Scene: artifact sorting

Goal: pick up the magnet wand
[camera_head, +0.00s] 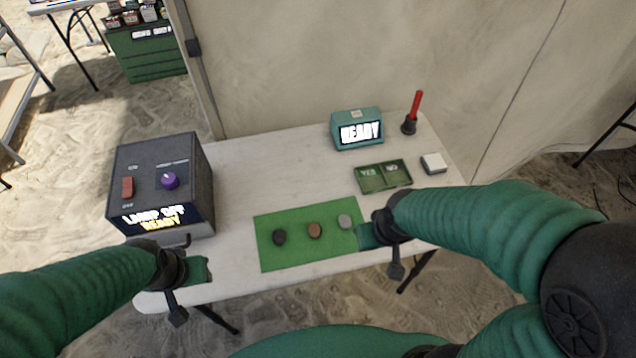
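A red wand (416,104), which looks like the magnet wand, stands upright and slightly tilted in a small dark holder (408,127). It is at the back right corner of the white table (260,165). My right gripper (364,237) is over the right edge of the green mat (290,256), in front of the wand and well apart from it. My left gripper (205,270) is at the table's front left edge, below the dark box. Neither gripper shows a held object, and the gap between their fingers cannot be made out.
Three stones lie on the mat: dark (279,237), brown (315,230) and grey (345,221). A green two-part tray (383,189), a white block (433,163) and a teal READY display (357,130) are behind. A dark box with a purple knob (170,181) stands left.

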